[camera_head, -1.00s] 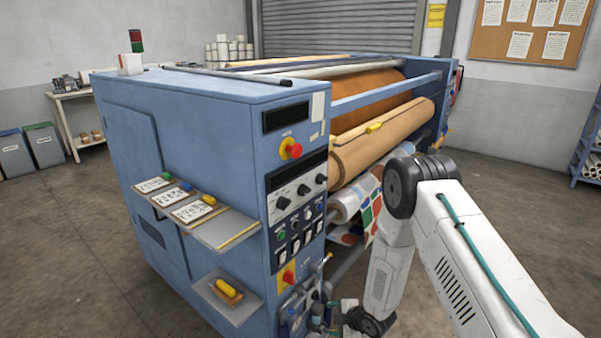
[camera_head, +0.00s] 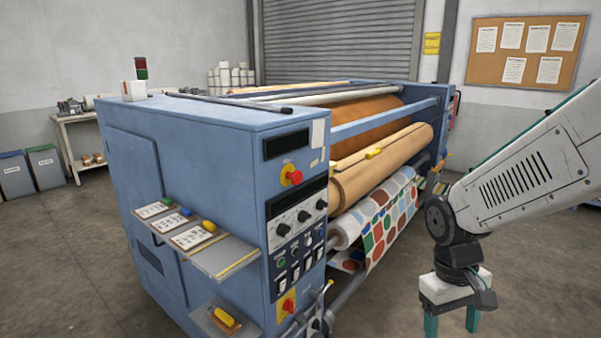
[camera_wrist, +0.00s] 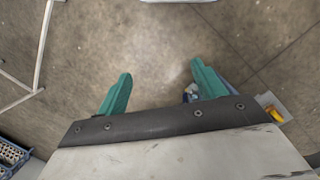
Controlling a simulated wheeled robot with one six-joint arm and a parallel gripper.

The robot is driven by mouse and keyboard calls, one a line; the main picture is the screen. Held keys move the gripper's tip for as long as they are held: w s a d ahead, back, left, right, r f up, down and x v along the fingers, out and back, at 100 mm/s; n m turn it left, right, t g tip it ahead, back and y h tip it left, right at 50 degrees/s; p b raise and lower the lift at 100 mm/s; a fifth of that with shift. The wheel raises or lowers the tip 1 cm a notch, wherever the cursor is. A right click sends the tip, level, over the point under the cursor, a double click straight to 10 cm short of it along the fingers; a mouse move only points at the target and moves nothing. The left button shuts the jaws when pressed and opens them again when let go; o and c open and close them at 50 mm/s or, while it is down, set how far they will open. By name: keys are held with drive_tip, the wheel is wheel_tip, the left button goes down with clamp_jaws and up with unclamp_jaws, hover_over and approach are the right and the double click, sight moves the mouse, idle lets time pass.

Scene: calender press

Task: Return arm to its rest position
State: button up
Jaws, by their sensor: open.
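My gripper (camera_head: 452,322) hangs fingers down at the lower right of the head view, to the right of the press and apart from it. Its two green fingers are spread, and the lower part is cut off by the picture edge. In the wrist view my gripper (camera_wrist: 158,88) is open and empty over bare concrete floor. The blue calender press (camera_head: 210,130) stands at the centre of the head view, with tan rollers (camera_head: 385,165) and a dotted printed fabric (camera_head: 385,215) hanging from a lower roller.
A side shelf (camera_head: 225,258) with cards juts from the press front. A lower shelf holds a yellow-handled tool (camera_head: 224,317). A workbench (camera_head: 75,120) and bins (camera_head: 42,158) stand at the left. A blue crate (camera_wrist: 12,155) shows in the wrist view.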

drive_tip(key=s+r+m+t+y, duration=0.1)
drive_tip(key=s+r+m+t, duration=0.1)
drive_tip(key=s+r, duration=1)
drive_tip(key=shift+s+r+t, duration=0.2)
drive_tip(key=shift+s+t, duration=0.4)
drive_tip(key=shift+s, duration=0.05)
drive_tip(key=shift+a, duration=0.1)
